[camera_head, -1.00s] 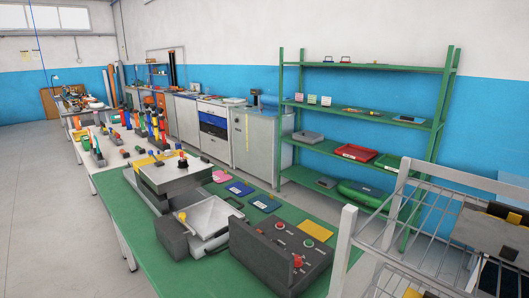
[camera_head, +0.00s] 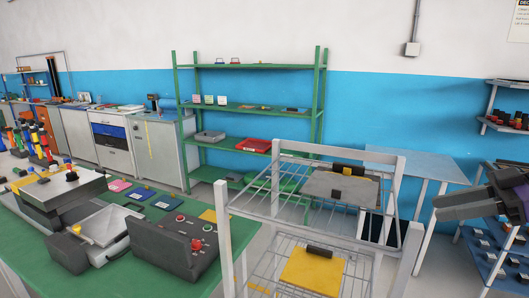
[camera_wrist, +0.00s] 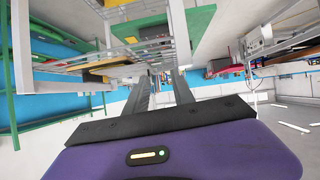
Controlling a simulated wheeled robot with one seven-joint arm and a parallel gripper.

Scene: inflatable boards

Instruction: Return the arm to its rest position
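My gripper (camera_wrist: 162,85) shows in the wrist view with its two grey fingers apart and nothing between them. In the head view, a dark grey and purple part of my arm reaches in from the right edge, in front of a blue-and-white shelf unit (camera_head: 492,262). I cannot tell the finger gap there. The rest of my arm is out of view.
A white wire rack (camera_head: 404,160) with a grey board (camera_head: 322,186) and a yellow board (camera_head: 312,272) stands at centre right. A green table (camera_head: 180,277) with a control box (camera_head: 160,248) is at the left. Green shelving (camera_head: 247,64) stands against the wall.

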